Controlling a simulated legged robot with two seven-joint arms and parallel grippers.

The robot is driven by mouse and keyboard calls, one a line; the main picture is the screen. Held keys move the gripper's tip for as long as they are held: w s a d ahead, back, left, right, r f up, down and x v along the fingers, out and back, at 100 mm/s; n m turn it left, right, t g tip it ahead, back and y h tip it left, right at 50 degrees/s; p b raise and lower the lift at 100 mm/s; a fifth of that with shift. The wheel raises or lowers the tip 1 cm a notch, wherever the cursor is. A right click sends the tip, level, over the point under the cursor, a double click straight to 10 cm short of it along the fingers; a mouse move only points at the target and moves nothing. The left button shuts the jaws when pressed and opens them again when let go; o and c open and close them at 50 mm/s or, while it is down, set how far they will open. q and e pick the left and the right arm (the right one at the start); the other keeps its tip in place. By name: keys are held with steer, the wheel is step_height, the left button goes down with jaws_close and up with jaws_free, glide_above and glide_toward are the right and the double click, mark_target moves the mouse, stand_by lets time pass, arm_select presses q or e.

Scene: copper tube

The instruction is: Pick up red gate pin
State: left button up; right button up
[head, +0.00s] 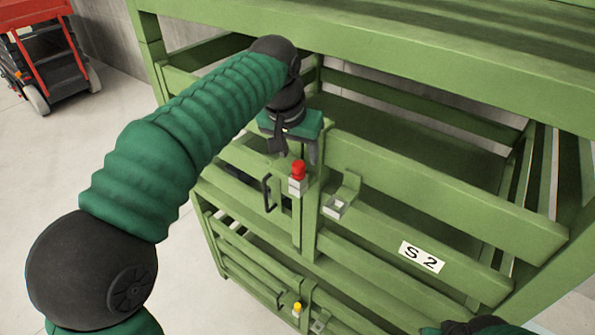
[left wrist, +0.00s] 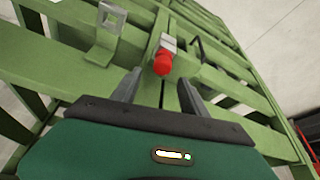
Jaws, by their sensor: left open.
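The red gate pin (head: 298,170) has a red cap and sits upright in a grey metal bracket on the green crate's gate post. In the left wrist view the red cap (left wrist: 162,64) shows just beyond and between my fingertips. My left gripper (head: 296,156) is open and empty, just above and behind the pin in the head view; its two fingers also show in the left wrist view (left wrist: 158,86). I see no contact with the pin. A dark and green part of my right arm shows at the bottom right edge; its fingers are not visible.
The green slatted crate (head: 440,190) carries a white S2 label (head: 422,257). A black handle (head: 267,192) is left of the pin and an empty metal bracket (head: 337,207) right of it. A yellow pin (head: 297,309) sits lower down. A red cart (head: 45,50) stands far left.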

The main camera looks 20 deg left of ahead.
mark_target(301, 163)
arm_select(q)
steer(key=f, duration=0.1)
steer(key=f+p, duration=0.1)
steer(key=d+f, duration=0.1)
steer(key=shift+w+f, duration=0.25)
steer(key=shift+a+f, duration=0.1)
steer(key=shift+f, duration=0.1)
steer(key=shift+w+a+f, duration=0.1)
steer(key=shift+a+f, duration=0.05)
steer(key=shift+a, duration=0.35)
steer(key=shift+w+a, duration=0.1)
steer(key=shift+a, duration=0.2)
steer(key=c, duration=0.5)
steer(key=shift+c, duration=1.2)
steer(key=shift+d, duration=0.45)
jaws_close()
steer(key=shift+d, duration=0.15)
